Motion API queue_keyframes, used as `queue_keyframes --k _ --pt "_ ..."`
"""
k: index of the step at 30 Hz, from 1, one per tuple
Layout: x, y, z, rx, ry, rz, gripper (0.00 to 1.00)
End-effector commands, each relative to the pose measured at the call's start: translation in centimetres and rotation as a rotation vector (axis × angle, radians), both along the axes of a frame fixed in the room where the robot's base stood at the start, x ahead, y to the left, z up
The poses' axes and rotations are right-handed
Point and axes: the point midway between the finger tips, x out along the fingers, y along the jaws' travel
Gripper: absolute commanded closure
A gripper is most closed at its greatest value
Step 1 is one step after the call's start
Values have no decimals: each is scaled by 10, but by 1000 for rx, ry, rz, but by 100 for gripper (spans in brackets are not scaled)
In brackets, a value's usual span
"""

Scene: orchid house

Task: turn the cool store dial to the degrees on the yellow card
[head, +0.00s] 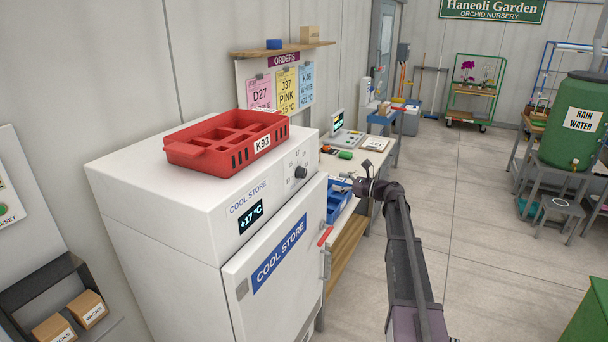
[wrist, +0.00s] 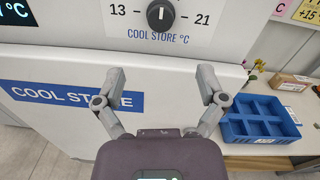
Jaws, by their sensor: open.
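The cool store dial (head: 300,172) is a dark round knob on the front panel of the white cool store (head: 150,185). In the wrist view the dial (wrist: 160,14) sits at the top edge, between 13 on the left and 21 on the right, its pale mark pointing up. The display (head: 251,216) reads +17 °C. The yellow card (head: 287,92) on the orders board reads J37, PINK and what looks like 15 °C; its corner (wrist: 308,12) shows +15 in the wrist view. My gripper (wrist: 162,73) is open and empty, below the dial and apart from it.
A red crate (head: 225,142) marked K93 stands on the cool store. The door handle (head: 326,262) sticks out below the panel. A blue divided tray (wrist: 260,121) lies on the bench to the right.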

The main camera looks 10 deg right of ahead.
Motion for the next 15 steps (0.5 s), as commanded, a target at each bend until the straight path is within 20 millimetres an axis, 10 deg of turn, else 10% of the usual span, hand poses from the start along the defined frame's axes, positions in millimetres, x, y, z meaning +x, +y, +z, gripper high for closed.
queue_keyframes --k 15 --pt "31 44 0 -1 -1 1 10"
